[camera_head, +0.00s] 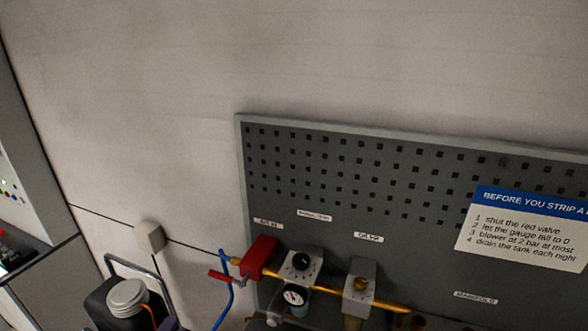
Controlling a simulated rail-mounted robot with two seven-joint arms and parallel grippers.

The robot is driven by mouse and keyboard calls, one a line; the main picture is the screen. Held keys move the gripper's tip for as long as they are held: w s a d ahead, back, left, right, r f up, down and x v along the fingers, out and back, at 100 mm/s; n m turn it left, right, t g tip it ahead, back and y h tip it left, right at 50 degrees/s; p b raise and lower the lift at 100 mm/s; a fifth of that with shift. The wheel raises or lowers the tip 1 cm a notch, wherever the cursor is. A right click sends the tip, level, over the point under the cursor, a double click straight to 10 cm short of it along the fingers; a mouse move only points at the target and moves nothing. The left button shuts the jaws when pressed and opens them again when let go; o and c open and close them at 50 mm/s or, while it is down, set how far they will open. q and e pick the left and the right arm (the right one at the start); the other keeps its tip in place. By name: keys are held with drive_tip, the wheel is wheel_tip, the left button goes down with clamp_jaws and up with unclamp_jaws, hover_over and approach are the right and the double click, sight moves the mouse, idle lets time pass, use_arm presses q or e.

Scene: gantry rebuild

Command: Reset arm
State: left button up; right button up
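Neither of my grippers and no part of my arms that I can make out shows in the head view. The view is tilted and takes in a wall and a dark grey pegboard (400,235). On the board a red valve block (260,252) with a red lever (223,277) sits on a brass pipe (392,303). A grey regulator with a black knob (300,262) and a round gauge (294,296) is to its right. A second grey unit (361,283) follows on the same pipe. The lower parts are cut off by the picture's edge.
A blue hose (230,295) hangs below the valve. A dark tank (98,305) with a pale round cap (128,293) and a handle stands at lower left. A grey cabinet (30,165) is at the left edge. An instruction sign (525,225) hangs at right. The upper wall is bare.

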use_arm(q)
drive_tip(key=s+d+f+n+g, duration=0.2)
drive_tip(key=s+f+n+g, duration=0.25)
drive_tip(key=s, duration=0.75)
drive_tip(key=s+d+f+n+g, duration=0.3)
drive_tip(key=s+f+n+g, duration=0.15)
drive_tip(key=s, duration=0.65)
drive_tip(key=s+d+f+n+g, duration=0.2)
drive_tip(key=s+f+n+g, duration=0.3)
drive_tip(key=s, duration=0.7)
wheel_tip(320, 180, up, 11)
drive_tip(key=m+p, duration=0.1)
drive_tip(key=p, duration=1.1)
drive_tip(key=shift+a+r, duration=0.15)
drive_tip(key=shift+r, duration=0.05)
